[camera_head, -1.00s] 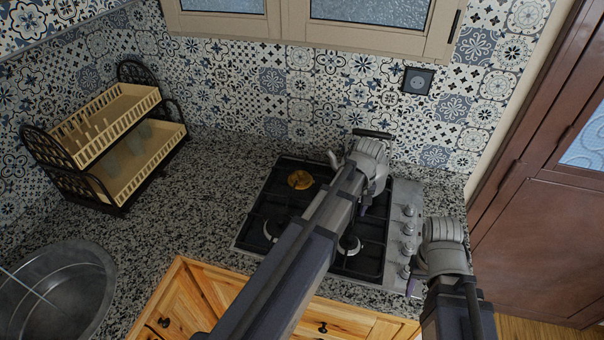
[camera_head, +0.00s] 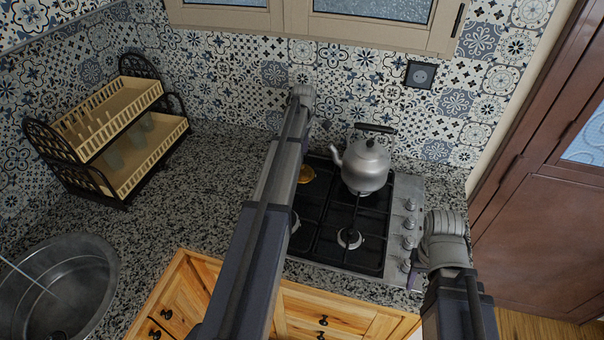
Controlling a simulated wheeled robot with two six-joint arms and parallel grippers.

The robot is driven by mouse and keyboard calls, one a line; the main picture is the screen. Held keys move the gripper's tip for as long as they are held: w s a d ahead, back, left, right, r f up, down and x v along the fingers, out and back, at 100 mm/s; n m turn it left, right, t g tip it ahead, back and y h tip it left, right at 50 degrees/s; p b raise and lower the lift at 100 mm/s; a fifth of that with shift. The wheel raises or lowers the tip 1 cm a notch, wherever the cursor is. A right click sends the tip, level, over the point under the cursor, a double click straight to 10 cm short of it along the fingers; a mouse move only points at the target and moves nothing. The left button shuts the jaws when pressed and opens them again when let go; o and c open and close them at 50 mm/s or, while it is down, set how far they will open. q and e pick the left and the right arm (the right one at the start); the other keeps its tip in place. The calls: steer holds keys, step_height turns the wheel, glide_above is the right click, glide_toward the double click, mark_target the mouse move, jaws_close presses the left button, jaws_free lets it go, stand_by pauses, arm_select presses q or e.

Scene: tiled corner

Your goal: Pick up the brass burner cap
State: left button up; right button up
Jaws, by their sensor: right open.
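The brass burner cap (camera_head: 306,174) sits on the rear left burner of the black gas hob (camera_head: 327,225). My left arm crosses in front of the hob's left side and hides part of the cap's surroundings.
A grey metal kettle (camera_head: 366,166) stands on the rear right burner, close to the cap. Hob knobs (camera_head: 409,223) line the right side. A two-tier dish rack (camera_head: 112,135) and a round sink (camera_head: 62,285) are at left. Speckled counter (camera_head: 205,190) between them is clear.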

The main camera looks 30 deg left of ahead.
mark_target(302, 169)
arm_select(q)
steer(key=shift+a+f+b, duration=0.2)
steer(key=shift+f+b, duration=2.65)
steer(key=shift+f, duration=0.4)
arm_select(e)
steer(key=shift+f, duration=3.25)
arm_select(q)
steer(key=shift+r, duration=0.1)
arm_select(e)
steer(key=shift+r, duration=0.1)
arm_select(q)
jaws_close()
